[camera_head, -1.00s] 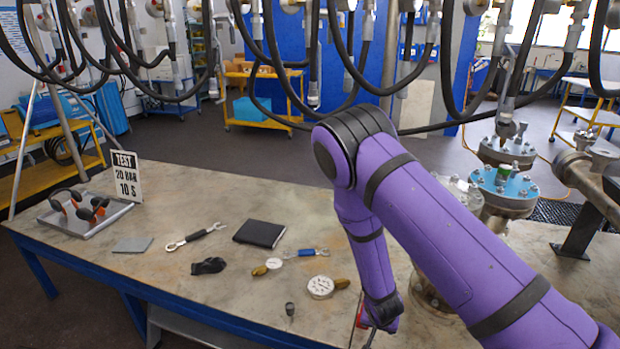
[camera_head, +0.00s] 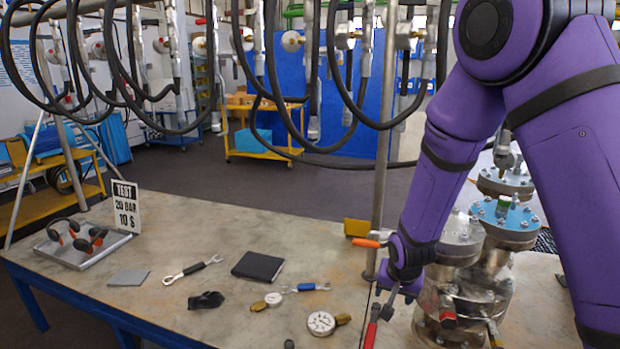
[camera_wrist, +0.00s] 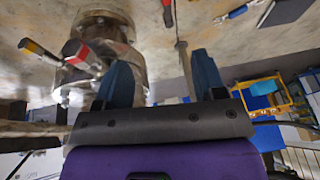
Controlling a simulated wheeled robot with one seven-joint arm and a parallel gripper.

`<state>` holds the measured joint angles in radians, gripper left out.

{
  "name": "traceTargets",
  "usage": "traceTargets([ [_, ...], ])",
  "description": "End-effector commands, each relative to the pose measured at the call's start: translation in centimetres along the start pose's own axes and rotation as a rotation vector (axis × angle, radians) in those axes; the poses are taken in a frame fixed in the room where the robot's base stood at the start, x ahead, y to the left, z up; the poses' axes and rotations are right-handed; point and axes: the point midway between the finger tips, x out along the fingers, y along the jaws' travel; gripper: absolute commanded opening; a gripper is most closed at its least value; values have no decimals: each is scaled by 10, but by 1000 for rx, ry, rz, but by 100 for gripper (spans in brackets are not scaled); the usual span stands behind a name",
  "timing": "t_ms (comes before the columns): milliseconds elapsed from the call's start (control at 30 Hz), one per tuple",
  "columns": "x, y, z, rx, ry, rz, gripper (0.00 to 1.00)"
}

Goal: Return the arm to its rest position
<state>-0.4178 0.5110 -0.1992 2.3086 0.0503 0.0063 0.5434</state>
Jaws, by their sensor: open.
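My purple arm fills the right side of the head view. Its elbow is high at the top right, and the forearm hangs down towards the table (camera_head: 190,240). My gripper is at the forearm's lower end, beside the flanged vessels; its fingertips are hard to make out there. In the wrist view my gripper (camera_wrist: 160,80) shows two blue fingers spread wide with nothing between them. A metal vessel (camera_wrist: 102,30) with red and yellow-tipped handles lies past the left finger.
Black hoses (camera_head: 290,110) hang across the top of the head view. A thin post (camera_head: 385,190) stands close left of my forearm. Gauges (camera_head: 321,323), a black notebook (camera_head: 258,266), a wrench (camera_head: 192,270) and a tray (camera_head: 83,247) lie on the table. A red handle (camera_head: 371,334) is below my gripper.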

Motion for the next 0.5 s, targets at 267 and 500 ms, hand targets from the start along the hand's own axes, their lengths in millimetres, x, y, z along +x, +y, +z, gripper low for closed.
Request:
traceTargets([
  [267, -97, 17, -18, -34, 2, -46, 64],
  [500, -175, 40, -16, -82, 14, -75, 64],
])
